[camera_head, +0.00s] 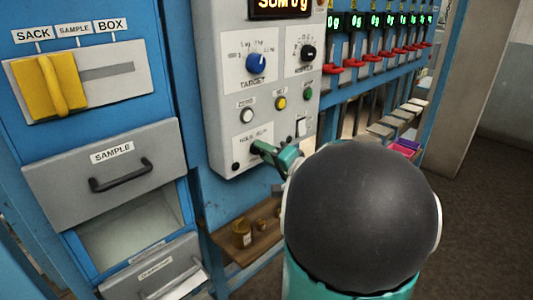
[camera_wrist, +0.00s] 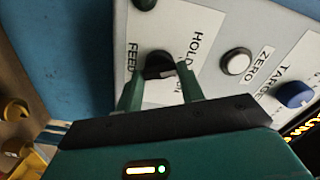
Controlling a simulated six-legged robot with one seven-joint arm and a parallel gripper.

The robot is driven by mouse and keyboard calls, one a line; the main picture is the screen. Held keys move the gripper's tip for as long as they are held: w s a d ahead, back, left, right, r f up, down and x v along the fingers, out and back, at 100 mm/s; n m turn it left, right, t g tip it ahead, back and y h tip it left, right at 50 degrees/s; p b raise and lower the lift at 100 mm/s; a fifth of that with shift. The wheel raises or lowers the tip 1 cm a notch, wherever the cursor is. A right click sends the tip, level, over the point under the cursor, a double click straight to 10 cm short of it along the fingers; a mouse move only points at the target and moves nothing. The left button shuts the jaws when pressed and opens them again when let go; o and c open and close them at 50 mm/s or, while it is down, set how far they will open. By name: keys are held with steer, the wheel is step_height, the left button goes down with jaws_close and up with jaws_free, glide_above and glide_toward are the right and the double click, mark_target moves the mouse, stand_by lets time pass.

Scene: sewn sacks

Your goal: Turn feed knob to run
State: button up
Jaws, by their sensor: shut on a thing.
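The feed knob (camera_wrist: 157,62) is a small black knob with a pale mark, on a white plate lettered HOLD and FEED in the wrist view. The word RUN is partly covered in the wrist view. Which setting the knob points to is hard to tell.
Above the knob are a white zero button (camera_head: 247,115), a yellow button (camera_head: 281,103) and a blue target knob (camera_head: 256,63). A grey sample drawer (camera_head: 65,170) and a yellow selector handle (camera_head: 60,84) are at left. A brown shelf (camera_head: 247,250) lies below the panel.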

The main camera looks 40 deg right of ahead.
steer(key=m, duration=1.1)
steer(key=shift+f, duration=0.1)
stand_by(0.5)
steer(key=o, duration=1)
steer(key=shift+s, duration=0.15)
steer(key=shift+c, duration=0.2)
steer(key=shift+o, duration=0.2)
steer(key=s, duration=1.3)
steer(key=shift+s+d, duration=0.15)
steer(key=shift+s, duration=0.15)
